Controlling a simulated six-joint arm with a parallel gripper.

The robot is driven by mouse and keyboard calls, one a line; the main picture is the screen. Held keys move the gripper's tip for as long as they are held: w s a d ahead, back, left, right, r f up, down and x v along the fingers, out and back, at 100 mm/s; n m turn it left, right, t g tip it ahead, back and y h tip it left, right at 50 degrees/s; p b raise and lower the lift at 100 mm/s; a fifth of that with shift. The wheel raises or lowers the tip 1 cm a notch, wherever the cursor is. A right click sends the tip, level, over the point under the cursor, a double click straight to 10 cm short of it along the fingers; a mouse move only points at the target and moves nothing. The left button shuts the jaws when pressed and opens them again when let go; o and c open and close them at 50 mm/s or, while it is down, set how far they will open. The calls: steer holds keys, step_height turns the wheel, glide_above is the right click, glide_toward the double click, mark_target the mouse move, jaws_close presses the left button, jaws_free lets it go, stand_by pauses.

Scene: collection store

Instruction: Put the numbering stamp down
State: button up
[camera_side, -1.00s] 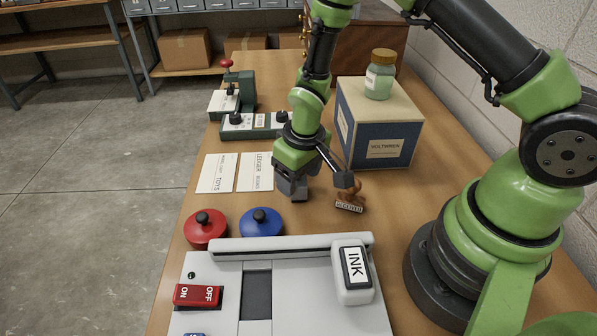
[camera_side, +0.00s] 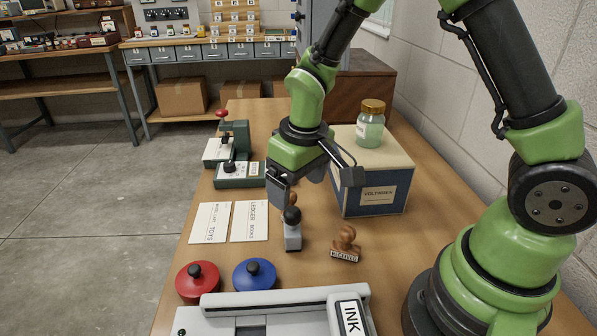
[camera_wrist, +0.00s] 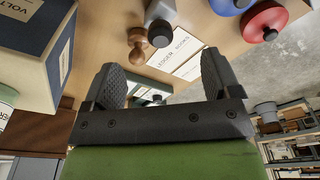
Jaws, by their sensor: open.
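The numbering stamp (camera_side: 292,237), a grey block with a black knob, stands upright on the wooden table, right of the ledger card. My gripper (camera_side: 315,180) is open and empty above and behind it in the side view, apart from its knob. In the wrist view my two fingers (camera_wrist: 163,78) are spread with nothing between them. The numbering stamp (camera_wrist: 161,20) shows beyond them near the top edge, next to a wooden stamp handle (camera_wrist: 138,46).
A wooden RECEIVED stamp (camera_side: 346,246) stands right of the numbering stamp. The voltmeter box (camera_side: 375,190) bears a glass jar (camera_side: 369,128). Red (camera_side: 197,282) and blue (camera_side: 255,275) lidded pots and the ink machine (camera_side: 330,294) are in front. Cards (camera_side: 210,222) lie left.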

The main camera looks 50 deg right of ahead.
steer(key=shift+s+r, duration=0.15)
steer(key=shift+r, duration=1.1)
steer(key=s+r+m+t+y, duration=0.2)
steer(key=s+r+t, duration=0.3)
steer(key=s+r, duration=1)
steer(key=shift+s+r+m+t, duration=0.15)
steer(key=shift+r+m+t, duration=0.25)
steer(key=shift+m, duration=0.5)
